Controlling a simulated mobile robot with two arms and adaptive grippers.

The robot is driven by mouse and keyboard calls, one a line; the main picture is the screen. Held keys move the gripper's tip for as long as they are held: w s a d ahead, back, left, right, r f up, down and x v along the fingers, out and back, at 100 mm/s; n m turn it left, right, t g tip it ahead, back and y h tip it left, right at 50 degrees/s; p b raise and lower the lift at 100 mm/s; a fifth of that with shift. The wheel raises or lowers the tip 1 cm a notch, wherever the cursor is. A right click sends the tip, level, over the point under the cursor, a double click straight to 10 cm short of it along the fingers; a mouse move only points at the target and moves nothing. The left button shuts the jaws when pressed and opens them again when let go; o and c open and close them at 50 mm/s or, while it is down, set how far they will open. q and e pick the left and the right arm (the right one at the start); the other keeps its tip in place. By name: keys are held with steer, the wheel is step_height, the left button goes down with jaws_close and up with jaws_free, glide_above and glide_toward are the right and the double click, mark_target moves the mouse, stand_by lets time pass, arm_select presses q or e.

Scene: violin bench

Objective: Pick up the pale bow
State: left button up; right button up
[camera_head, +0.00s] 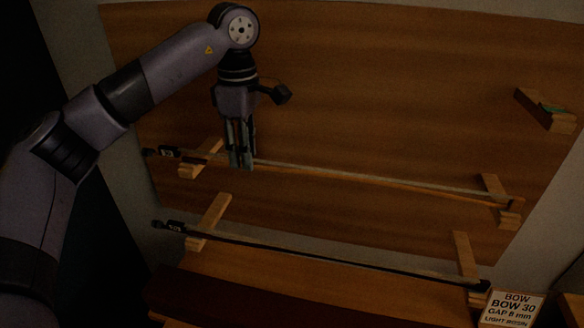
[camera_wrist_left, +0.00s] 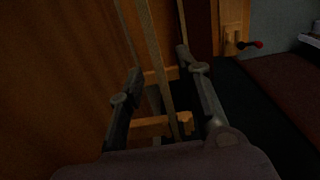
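The pale bow (camera_head: 380,182) lies across the upper pair of wooden pegs, its dark frog end at the left with a small tag. My left gripper (camera_head: 241,164) points down at the bow's stick, right of the upper left peg. In the left wrist view, the pale bow (camera_wrist_left: 156,58) runs between the two fingers of the left gripper (camera_wrist_left: 160,68). The fingers stand apart with gaps beside the bow, so the gripper is open. I cannot tell whether a finger touches it. My right gripper is in neither view.
A dark bow (camera_head: 330,257) lies across the lower pegs, below and parallel. The upper left peg (camera_head: 197,164) is close to my left gripper. A wooden panel (camera_head: 370,90) stands behind. A small block (camera_head: 545,112) juts out at right. A printed card (camera_head: 511,309) stands lower right.

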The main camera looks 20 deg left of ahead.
arm_select(q)
steer(key=shift+f, duration=1.15)
steer(key=shift+c, duration=0.6)
jaws_close()
